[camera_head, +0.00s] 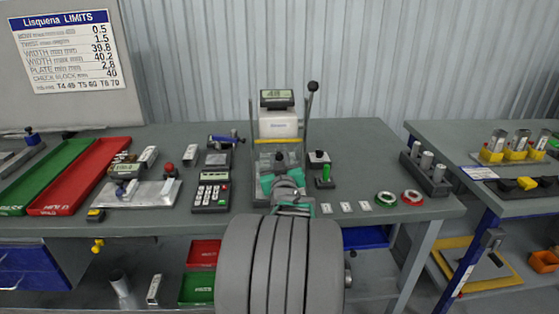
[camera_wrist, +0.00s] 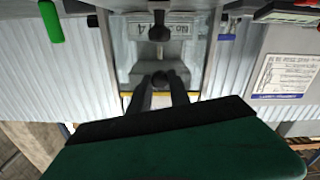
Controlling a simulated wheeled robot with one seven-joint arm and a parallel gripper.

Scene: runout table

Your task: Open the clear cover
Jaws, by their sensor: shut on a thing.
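The machine with a display (camera_head: 277,98) on top stands at the middle back of the bench. Its clear cover (camera_wrist: 133,45) shows as a faint see-through pane in the wrist view, with a grey block and a "No 4" label, upside down, behind it. How far the cover is raised I cannot tell.
A black-knobbed lever (camera_head: 312,87) rises at the machine's right. Two ring gauges (camera_head: 411,197) lie right.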

